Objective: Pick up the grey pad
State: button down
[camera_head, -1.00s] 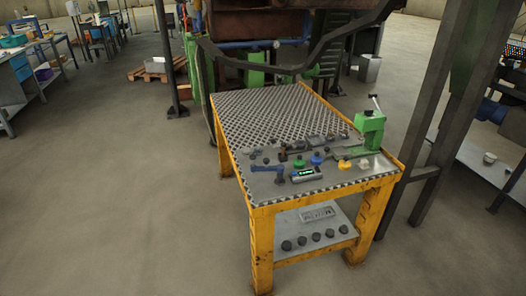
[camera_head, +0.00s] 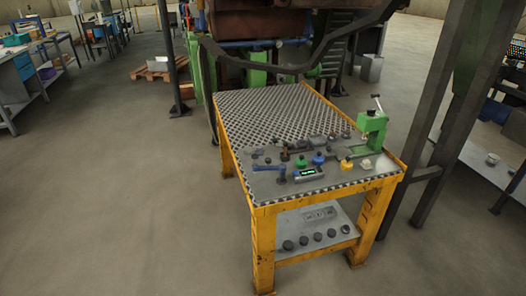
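No part of my arm or gripper shows in the head view. A yellow-framed workbench (camera_head: 262,232) stands in the middle, with a patterned metal top. Several small grey and dark pieces lie in the middle and near part of the top; they are too small for me to tell which one is the grey pad. A flat grey piece with markings (camera_head: 319,214) lies on the bench's lower shelf (camera_head: 290,236), behind a row of dark round pieces (camera_head: 317,237). I cannot tell whether this flat piece is the pad.
A green press (camera_head: 371,134) stands at the bench's right side. Near the front edge are a blue-handled tool (camera_head: 272,168), a device with a lit display (camera_head: 307,174), and green (camera_head: 301,161), blue (camera_head: 318,159) and yellow (camera_head: 346,163) pieces. A dark post (camera_head: 465,100) rises at right.

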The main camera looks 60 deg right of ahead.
jog(key=c, duration=1.8)
grip_release()
jog(key=o, duration=0.6)
jog(key=shift+o, duration=0.2)
